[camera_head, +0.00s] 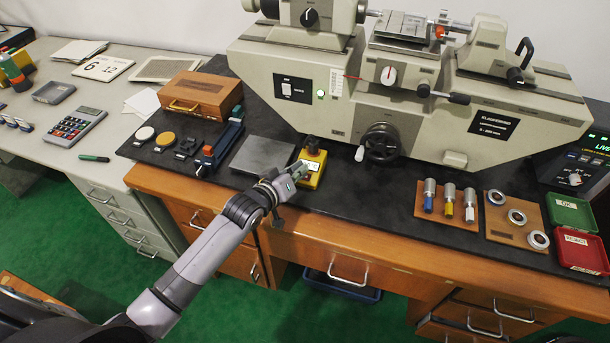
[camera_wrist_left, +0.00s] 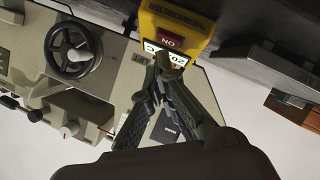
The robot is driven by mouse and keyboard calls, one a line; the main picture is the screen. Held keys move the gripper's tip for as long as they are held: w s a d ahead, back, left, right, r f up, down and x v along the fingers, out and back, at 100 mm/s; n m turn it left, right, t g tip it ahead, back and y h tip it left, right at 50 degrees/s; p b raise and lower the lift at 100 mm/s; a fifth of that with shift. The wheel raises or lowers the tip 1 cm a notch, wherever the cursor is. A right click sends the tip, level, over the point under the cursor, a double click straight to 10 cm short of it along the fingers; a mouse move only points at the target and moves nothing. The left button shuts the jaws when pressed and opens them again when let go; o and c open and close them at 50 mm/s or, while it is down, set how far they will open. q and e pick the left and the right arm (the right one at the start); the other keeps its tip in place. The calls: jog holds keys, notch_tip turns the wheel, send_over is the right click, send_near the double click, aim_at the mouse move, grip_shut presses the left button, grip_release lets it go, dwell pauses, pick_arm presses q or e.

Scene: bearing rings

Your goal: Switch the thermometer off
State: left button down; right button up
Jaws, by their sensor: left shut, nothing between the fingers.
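The thermometer is a small yellow box (camera_head: 316,180) with a black knob on top, standing near the front edge of the dark bench top, below the measuring machine. In the left wrist view the yellow box (camera_wrist_left: 178,30) appears upside down, with a white temperature display and a dark red patch whose letters seem to read ON. My left gripper (camera_head: 298,168) is at the left side of the thermometer's face. In the wrist view its shut, empty fingertips (camera_wrist_left: 163,62) overlap the lower part of the display. I cannot tell whether they touch it. My right gripper is not in view.
A grey plate (camera_head: 262,153) lies just left of the thermometer. The measuring machine (camera_head: 400,110) with its dark handwheel (camera_head: 380,143) stands behind and to the right. Colored-ended plugs (camera_head: 448,200), rings (camera_head: 516,216) and two trays (camera_head: 572,212) lie farther right. Bare bench top lies between thermometer and plugs.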

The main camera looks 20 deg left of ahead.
pick_arm(q)
jog(key=shift+w+f, duration=0.2)
jog(key=shift+f, duration=0.2)
jog(key=shift+f, duration=0.1)
dwell(0.3)
jog(key=shift+s+r+p, duration=0.25)
jog(key=shift+r+p, duration=0.3)
jog(key=shift+p, duration=0.1)
jog(key=shift+s+r+p, duration=0.15)
jog(key=shift+r+p, duration=0.35)
jog(key=shift+p, duration=0.15)
jog(key=s+r+p, duration=0.1)
jog(key=r+p, duration=0.1)
jog(key=p, duration=0.1)
jog(key=s+r+p, duration=0.1)
jog(key=r+p, duration=0.1)
jog(key=shift+s+r+p, duration=0.2)
jog(key=shift+p, duration=0.2)
